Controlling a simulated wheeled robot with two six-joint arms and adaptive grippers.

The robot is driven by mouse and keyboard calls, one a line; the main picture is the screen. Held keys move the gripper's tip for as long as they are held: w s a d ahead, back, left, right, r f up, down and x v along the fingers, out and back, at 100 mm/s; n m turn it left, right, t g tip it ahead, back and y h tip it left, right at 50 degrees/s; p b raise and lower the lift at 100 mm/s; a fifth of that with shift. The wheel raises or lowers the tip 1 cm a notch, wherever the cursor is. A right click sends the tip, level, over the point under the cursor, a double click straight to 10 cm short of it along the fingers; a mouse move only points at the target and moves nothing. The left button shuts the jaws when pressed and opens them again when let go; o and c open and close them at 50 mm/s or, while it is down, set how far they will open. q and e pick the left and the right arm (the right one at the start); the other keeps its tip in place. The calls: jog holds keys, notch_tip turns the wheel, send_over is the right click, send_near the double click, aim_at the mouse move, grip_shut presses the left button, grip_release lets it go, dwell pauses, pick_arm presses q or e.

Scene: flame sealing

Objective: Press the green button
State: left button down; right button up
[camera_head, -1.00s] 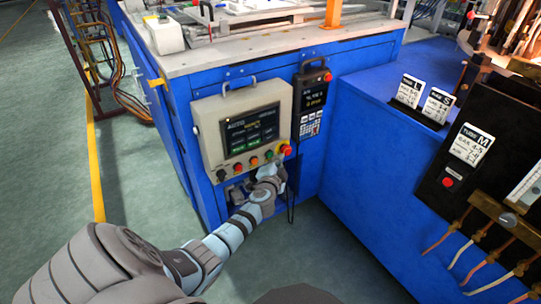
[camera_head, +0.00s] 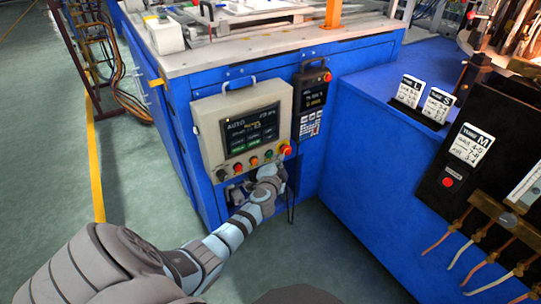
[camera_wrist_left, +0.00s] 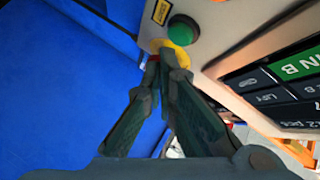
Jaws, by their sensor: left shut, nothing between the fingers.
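The green button (camera_head: 268,154) is in the button row below the screen of the beige control panel (camera_head: 203,108). It sits between an orange button (camera_head: 254,161) and the red mushroom button (camera_head: 286,150). In the left wrist view the green button (camera_wrist_left: 184,29) is just beyond the fingertips of my left gripper (camera_wrist_left: 166,60). In the head view my left arm reaches to just below the button row. My right gripper is not in view.
A handheld pendant (camera_head: 312,98) with a red button hangs right of the panel. The blue cabinet (camera_head: 365,125) extends right and holds white cards (camera_head: 410,90).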

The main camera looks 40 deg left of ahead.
pick_arm(q)
jog(key=shift+w+a, duration=0.15)
jog(key=shift+a, duration=0.25)
jog(key=shift+a, duration=0.1)
dwell(0.4)
